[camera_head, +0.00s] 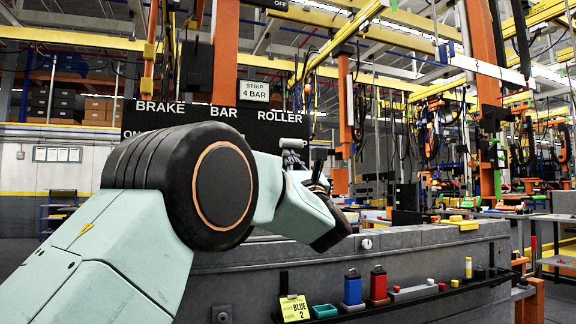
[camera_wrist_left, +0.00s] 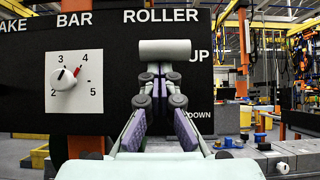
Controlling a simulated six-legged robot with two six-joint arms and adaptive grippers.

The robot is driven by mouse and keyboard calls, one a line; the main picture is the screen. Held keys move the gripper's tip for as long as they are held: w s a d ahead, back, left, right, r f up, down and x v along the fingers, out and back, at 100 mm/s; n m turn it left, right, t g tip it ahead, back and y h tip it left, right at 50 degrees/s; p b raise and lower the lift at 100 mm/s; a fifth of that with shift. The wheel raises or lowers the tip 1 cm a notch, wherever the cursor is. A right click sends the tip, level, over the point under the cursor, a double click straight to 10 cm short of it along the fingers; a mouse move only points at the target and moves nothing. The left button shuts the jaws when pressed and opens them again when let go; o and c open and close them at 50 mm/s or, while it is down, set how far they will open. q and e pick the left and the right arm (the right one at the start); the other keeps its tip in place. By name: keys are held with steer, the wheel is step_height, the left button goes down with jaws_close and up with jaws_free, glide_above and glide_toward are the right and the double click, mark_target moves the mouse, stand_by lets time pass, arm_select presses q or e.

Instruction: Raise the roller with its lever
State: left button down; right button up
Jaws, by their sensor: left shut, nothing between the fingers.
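The roller lever's grey handle (camera_wrist_left: 165,49) is a horizontal cylinder in the left wrist view, under the word ROLLER on the black control panel (camera_wrist_left: 120,122). It is level with the UP mark, above the DOWN mark. In the head view the handle (camera_head: 292,144) shows just beyond my arm. My left gripper (camera_wrist_left: 161,79) is shut and empty, its fingertips directly below the handle. I cannot tell whether they touch it. In the head view the gripper (camera_head: 318,172) is partly hidden by its own wrist. The roller itself cannot be made out. My right gripper is out of view.
A white dial (camera_wrist_left: 74,82) marked 2 to 5 sits left of the lever on the panel. A grey counter (camera_head: 420,238) runs right below the panel. Its front ledge (camera_head: 430,296) carries a blue block (camera_head: 352,288), a red block (camera_head: 378,284) and a yellow tag (camera_head: 295,308).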

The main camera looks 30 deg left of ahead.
arm_select(q)
steer(key=shift+w+r+g+b, duration=0.1)
steer(key=shift+r+g+b, duration=0.2)
steer(key=shift+r+b, duration=0.45)
steer(key=shift+a+r, duration=0.15)
steer(key=shift+r, duration=0.1)
